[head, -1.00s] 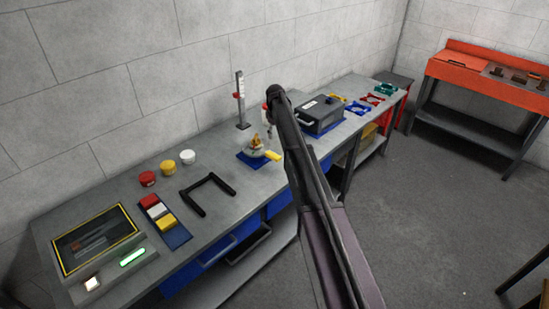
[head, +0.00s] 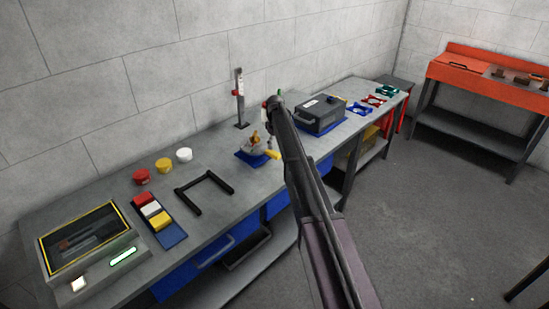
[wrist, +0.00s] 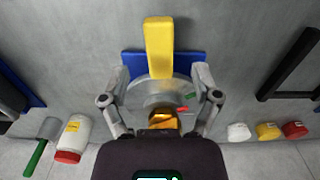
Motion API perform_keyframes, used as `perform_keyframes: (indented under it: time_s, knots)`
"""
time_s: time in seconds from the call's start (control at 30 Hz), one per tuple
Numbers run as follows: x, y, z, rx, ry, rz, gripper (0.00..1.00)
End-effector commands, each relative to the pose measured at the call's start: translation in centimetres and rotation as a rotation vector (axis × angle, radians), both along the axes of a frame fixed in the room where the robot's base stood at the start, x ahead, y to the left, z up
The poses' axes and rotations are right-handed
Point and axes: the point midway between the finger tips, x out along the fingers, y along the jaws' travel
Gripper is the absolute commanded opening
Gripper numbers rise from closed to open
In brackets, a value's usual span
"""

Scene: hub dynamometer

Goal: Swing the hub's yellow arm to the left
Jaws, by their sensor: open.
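The hub is a pale grey disc (wrist: 140,92) on a blue base (wrist: 192,62) on the bench. Its yellow arm (wrist: 158,45) points straight up in the wrist view. In the head view the yellow arm (head: 273,154) shows at the right of the hub (head: 251,148), towards the bench's front edge. A gold-orange knob (wrist: 163,120) is near the hub's lower edge in the wrist view, with red and green marks beside it. My gripper (wrist: 158,82) is open, one finger on each side of the disc; contact cannot be told. In the head view my arm hides most of it.
A black U-shaped handle (head: 205,190) lies left of the hub, and a dark case (head: 320,114) stands to the right. An upright gauge stand (head: 239,100) is behind. Red, yellow and white caps (head: 163,165) sit near the wall.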

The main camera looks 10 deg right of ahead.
Motion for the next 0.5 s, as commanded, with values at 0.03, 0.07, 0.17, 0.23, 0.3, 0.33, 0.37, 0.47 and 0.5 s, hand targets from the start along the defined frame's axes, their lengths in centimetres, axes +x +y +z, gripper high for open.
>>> perform_keyframes:
  time_s: [0.03, 0.07, 0.17, 0.23, 0.3, 0.33, 0.37, 0.47, 0.5]
  knots:
    - [0.0, 0.0, -0.8, 0.000, 0.000, 0.000, 0.80]
    - [0.0, 0.0, -1.1, 0.000, 0.000, 0.000, 0.80]
    - [0.0, 0.0, -1.8, 0.000, 0.000, 0.000, 0.80]
    - [0.0, 0.0, -2.4, 0.000, 0.000, 0.000, 0.80]
    - [0.0, 0.0, -2.9, 0.000, 0.000, 0.000, 0.80]
    - [0.0, 0.0, -3.1, 0.000, 0.000, 0.000, 0.80]
    - [0.0, 0.0, -3.4, 0.000, 0.000, 0.000, 0.80]
    - [0.0, 0.0, -4.0, 0.000, 0.000, 0.000, 0.80]
    - [0.0, 0.0, -4.2, 0.000, 0.000, 0.000, 0.80]
